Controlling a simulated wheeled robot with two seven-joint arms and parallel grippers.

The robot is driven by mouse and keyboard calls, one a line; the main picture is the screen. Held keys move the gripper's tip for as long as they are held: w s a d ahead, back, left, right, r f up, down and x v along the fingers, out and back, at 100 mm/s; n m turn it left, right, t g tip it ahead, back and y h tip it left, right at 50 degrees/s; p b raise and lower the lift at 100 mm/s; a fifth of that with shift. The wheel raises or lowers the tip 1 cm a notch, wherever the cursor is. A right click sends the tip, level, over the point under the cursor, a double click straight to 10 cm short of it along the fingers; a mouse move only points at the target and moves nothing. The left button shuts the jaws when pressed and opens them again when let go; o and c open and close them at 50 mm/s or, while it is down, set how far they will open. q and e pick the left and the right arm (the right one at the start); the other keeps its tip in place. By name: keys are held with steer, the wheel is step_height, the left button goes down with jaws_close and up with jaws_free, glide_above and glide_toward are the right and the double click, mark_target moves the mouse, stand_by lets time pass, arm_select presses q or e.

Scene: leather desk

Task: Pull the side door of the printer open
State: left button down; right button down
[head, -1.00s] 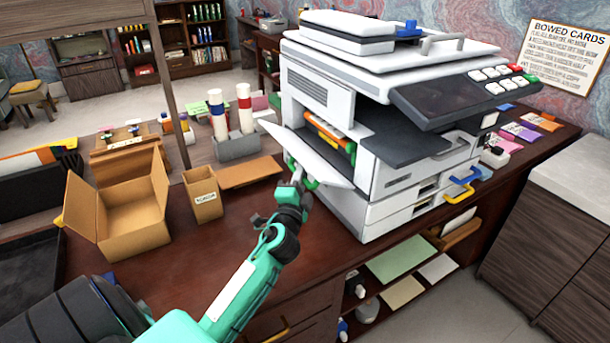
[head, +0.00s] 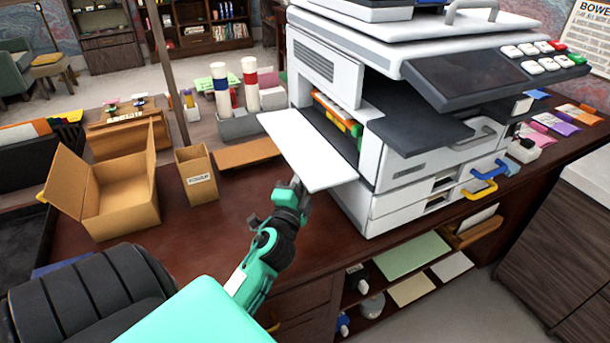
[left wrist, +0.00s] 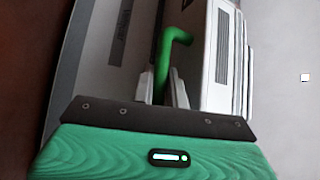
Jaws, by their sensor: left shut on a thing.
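The white printer (head: 325,75) stands on the dark desk. Its side door (head: 310,150) is swung down and sticks out to the left, nearly flat, exposing orange and green parts inside. My left gripper (head: 297,184) is under the door's near outer edge, and the door hides part of its fingers. In the left wrist view, a green handle (left wrist: 174,48) runs between the fingers of the gripper (left wrist: 165,90), which is shut on it. The handle is hidden in the head view. My right gripper is not in view.
An open cardboard box (head: 115,200), a small brown bin (head: 197,178) and a grey holder (head: 238,127) with white tubes stand left of the door. Bare desk (head: 225,220) lies below it. A shelf with paper (head: 412,255) is under the printer.

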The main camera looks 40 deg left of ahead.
arm_select(q)
steer(key=c, duration=1.4)
jaws_free()
steer(key=shift+w, duration=0.1)
